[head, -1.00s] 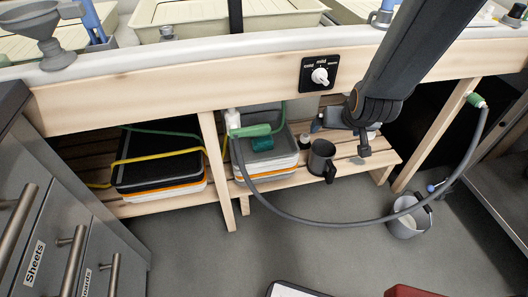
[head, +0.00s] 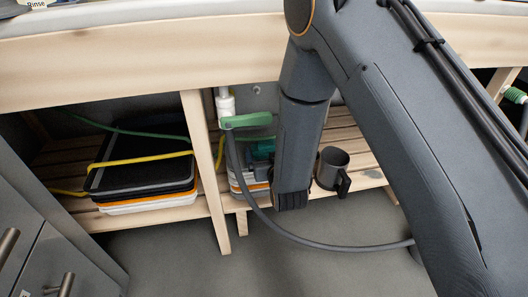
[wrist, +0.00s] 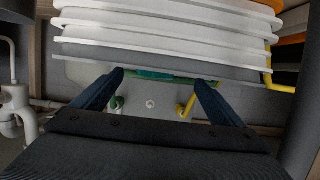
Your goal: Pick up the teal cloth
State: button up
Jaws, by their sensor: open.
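The teal cloth (head: 262,149) lies on a tray stack (head: 236,180) on the low slatted shelf, partly hidden by my arm in the head view. In the wrist view the picture looks upside down, and the cloth (wrist: 152,75) shows as a thin teal strip at the edge of the grey tray. My gripper (wrist: 158,78) is open, its two dark fingers apart with the strip showing between their tips. I cannot tell whether they touch it.
A green hose piece (head: 246,121) hangs close above the stack. A dark jug (head: 332,165) stands right of it. A dark tray stack with a yellow hose (head: 140,160) is at left. The shelf's wooden leg (head: 208,165) and the sink's front board (head: 130,65) bound the space.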

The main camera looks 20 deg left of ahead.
aim_at(265, 146)
jog(key=b+x, duration=0.2)
jog(key=x, duration=0.4)
jog(key=shift+r, duration=0.15)
jog(key=shift+c, duration=0.2)
jog(key=c, duration=1.1)
